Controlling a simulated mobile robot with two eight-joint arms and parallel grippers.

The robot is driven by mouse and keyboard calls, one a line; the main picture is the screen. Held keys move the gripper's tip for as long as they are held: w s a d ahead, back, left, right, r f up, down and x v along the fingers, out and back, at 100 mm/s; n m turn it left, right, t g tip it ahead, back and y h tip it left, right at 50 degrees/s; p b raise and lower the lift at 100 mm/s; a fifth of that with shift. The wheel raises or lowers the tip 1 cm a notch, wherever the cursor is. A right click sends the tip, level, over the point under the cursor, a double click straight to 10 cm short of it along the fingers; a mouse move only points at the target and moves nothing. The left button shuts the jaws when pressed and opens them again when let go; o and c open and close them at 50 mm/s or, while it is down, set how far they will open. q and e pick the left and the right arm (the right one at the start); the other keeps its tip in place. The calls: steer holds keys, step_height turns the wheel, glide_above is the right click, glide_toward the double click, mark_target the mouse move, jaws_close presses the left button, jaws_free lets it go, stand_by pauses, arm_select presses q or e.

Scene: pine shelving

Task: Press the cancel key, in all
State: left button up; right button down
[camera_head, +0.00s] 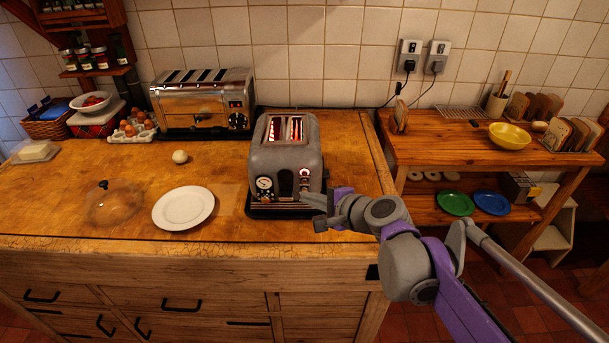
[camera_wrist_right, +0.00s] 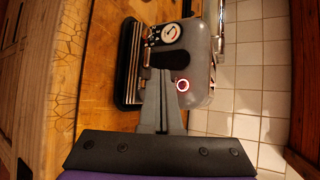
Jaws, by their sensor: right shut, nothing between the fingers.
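The grey toaster (camera_head: 284,160) stands on the wooden counter, its front facing me. Its slots glow orange-red and hold bread. Its front has a white dial (camera_head: 264,183) at the left and a red-lit round key (camera_head: 304,173) at the upper right; no label is readable. In the right wrist view the toaster (camera_wrist_right: 198,62) appears turned sideways, with the dial (camera_wrist_right: 171,32) and the red ring key (camera_wrist_right: 183,86). My right gripper (camera_head: 310,201) is shut and empty, its tips close to the toaster's lower right front. Contact cannot be told. My left gripper is out of view.
A chrome toaster (camera_head: 203,104) stands behind at the left. A white plate (camera_head: 183,208), a glass dome (camera_head: 113,203) and a small pale ball (camera_head: 180,156) lie left of the grey toaster. A pine shelf (camera_head: 430,149) with a yellow bowl (camera_head: 509,136) stands at the right.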

mark_target(305, 173)
steer(key=shift+w, duration=2.55)
steer(key=shift+w, duration=0.1)
steer(key=shift+w, duration=0.35)
steer(key=shift+w, duration=0.3)
stand_by(0.5)
steer(key=shift+s+p, duration=0.1)
steer(key=shift+p, duration=0.2)
steer(key=shift+s, duration=0.65)
